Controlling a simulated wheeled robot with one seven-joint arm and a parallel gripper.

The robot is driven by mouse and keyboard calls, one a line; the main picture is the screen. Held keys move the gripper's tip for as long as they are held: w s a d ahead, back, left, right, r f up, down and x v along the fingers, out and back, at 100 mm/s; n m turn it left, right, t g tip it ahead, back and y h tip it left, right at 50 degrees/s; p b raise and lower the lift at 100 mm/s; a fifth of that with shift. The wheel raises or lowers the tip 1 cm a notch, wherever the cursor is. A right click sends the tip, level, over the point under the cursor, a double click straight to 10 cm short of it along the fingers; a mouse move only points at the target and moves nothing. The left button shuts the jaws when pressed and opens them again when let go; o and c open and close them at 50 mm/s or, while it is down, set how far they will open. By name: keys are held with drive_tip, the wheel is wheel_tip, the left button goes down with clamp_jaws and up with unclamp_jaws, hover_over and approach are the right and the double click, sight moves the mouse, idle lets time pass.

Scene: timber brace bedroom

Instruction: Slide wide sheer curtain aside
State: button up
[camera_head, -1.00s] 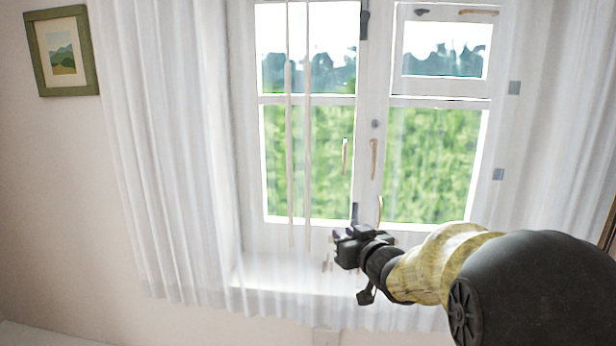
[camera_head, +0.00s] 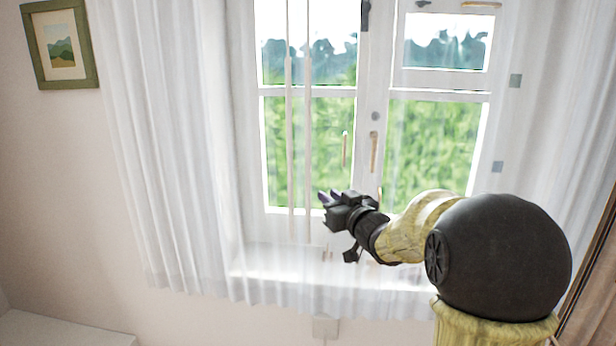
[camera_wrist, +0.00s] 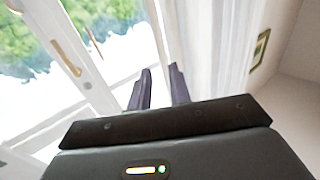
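The white sheer curtain (camera_head: 165,150) hangs in gathered folds at the left of the window. Thinner see-through sheer seems to spread across the window, its hem below the sill. Two pale vertical strips (camera_head: 298,130) hang in front of the left pane; I cannot tell whether they are curtain edges or rods. My gripper (camera_head: 326,197) is in front of the window's lower middle, pointing up and left, right of the strips. In the wrist view, its two dark fingers (camera_wrist: 160,70) are apart with nothing clearly between them. Curtain folds (camera_wrist: 222,45) show beyond the fingers, to the right.
The casement window (camera_head: 375,100) has wooden handles (camera_head: 374,152) near its middle. The sill (camera_head: 265,262) runs below it. More white curtain (camera_head: 560,110) hangs at the right. A green-framed picture (camera_head: 88,60) is on the left wall. A pale surface (camera_head: 50,330) lies at lower left.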

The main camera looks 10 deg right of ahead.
sight(309, 181)
drive_tip(key=p+x, duration=0.4)
drive_tip(key=x, duration=0.8)
drive_tip(key=shift+w+p, duration=0.15)
drive_tip(key=shift+p, duration=0.15)
clamp_jaws()
